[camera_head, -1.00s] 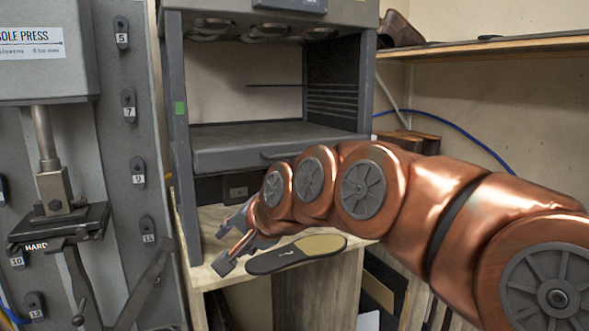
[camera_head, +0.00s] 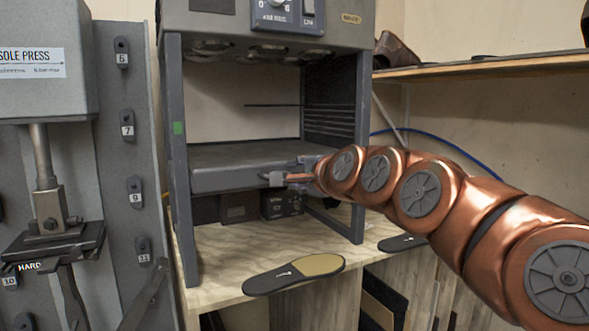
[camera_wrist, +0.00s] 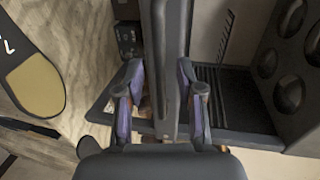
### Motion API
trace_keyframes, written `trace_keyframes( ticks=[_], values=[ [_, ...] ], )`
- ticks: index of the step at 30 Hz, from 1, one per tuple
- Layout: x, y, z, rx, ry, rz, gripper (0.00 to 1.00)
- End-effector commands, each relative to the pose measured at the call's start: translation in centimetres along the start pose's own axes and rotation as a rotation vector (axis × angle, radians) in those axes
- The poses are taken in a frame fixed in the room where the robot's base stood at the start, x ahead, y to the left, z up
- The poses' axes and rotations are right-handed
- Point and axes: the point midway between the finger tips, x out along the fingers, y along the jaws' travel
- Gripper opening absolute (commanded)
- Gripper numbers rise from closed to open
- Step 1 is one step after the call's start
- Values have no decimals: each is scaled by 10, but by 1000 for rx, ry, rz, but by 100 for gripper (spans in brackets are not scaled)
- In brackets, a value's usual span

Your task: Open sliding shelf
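The sliding shelf (camera_head: 225,178) is a dark grey slab inside the grey machine frame. Its bar handle (camera_head: 268,176) is on the front edge, partly hidden by my gripper (camera_head: 287,177). In the wrist view the shelf's front edge and handle (camera_wrist: 168,65) run upright through the middle. My gripper (camera_wrist: 162,88) has one finger on each side of this bar. The fingers are spread, with a gap at the left finger; the right finger is close to the bar, and I cannot tell whether it touches.
A wooden table (camera_head: 215,285) stands under the machine. A black and tan insole (camera_head: 295,273) lies at its front edge, also in the wrist view (camera_wrist: 35,85). A sole press (camera_head: 50,215) stands at the left. A wooden wall shelf (camera_head: 480,65) is at the right.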

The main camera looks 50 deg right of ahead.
Motion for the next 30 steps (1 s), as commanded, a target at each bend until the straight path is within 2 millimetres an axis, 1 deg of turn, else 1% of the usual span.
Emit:
trace_keyframes(
  ticks=[3,6,14,24,25,30],
  values=[
    [13,-2,0,1,-1,1,37],
    [19,-1,0,0,0,-1,37],
    [20,0,0,-1,0,-1,37],
    [20,0,0,-1,1,-1,2],
    [20,0,0,-1,1,-1,0],
    [20,0,0,-1,0,-1,0]
  ],
)
